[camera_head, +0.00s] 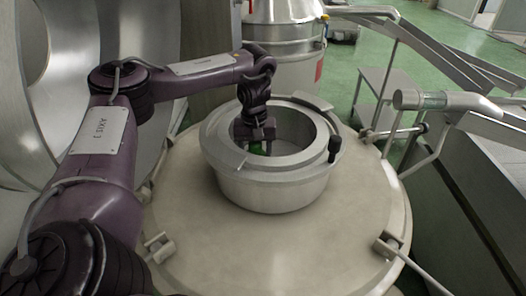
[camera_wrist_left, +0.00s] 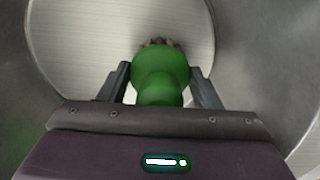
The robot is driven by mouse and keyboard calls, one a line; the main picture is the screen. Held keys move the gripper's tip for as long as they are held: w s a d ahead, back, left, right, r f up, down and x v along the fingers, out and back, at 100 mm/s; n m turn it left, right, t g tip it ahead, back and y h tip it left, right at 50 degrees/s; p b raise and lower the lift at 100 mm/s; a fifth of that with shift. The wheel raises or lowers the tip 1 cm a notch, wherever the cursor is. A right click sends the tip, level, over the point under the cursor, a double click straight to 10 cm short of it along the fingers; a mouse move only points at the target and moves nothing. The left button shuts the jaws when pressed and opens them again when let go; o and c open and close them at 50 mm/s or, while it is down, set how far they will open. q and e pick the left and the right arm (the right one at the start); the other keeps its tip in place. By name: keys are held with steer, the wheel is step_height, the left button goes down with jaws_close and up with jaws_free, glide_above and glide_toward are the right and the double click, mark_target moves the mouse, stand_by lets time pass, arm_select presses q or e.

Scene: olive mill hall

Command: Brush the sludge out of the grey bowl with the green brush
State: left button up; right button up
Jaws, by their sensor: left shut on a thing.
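The grey bowl (camera_head: 268,190) is a round metal vessel with a thick rim, set in the middle of a pale round lid. My left gripper (camera_head: 256,139) reaches down into the bowl's opening from the left. It is shut on the green brush (camera_wrist_left: 162,75), which shows between its two fingers in the left wrist view. Brown bristle tips show just past the brush's green head. In the head view only a bit of green shows inside the bowl. The metal surface around the brush looks clean and bare in the wrist view; I cannot make out any sludge. My right gripper is not in view.
The pale round lid (camera_head: 270,250) has clamps around its edge. A dark knob (camera_head: 335,146) stands at the bowl's right rim. A metal pipe (camera_head: 450,101) and rails are at the right. A large steel drum (camera_head: 285,45) stands behind.

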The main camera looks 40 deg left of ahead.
arm_select(q)
steer(key=shift+s+a, duration=0.2)
steer(key=shift+w+a, duration=0.2)
steer(key=shift+w, duration=0.1)
steer(key=shift+w+d, duration=0.1)
steer(key=shift+w, duration=0.2)
steer(key=shift+w+d+f, duration=0.1)
steer(key=shift+w+d, duration=0.5)
steer(key=shift+d, duration=0.2)
steer(key=shift+w+d, duration=0.55)
steer(key=shift+d, duration=0.2)
steer(key=shift+w+d, duration=2.1)
steer(key=shift+d, duration=0.2)
steer(key=shift+s+a+f, duration=0.15)
steer(key=shift+s+a, duration=2.4)
steer(key=shift+a, duration=0.25)
steer(key=shift+s+a, duration=1.05)
steer(key=shift+a, duration=0.25)
steer(key=shift+r, duration=0.2)
steer(key=shift+w, duration=0.1)
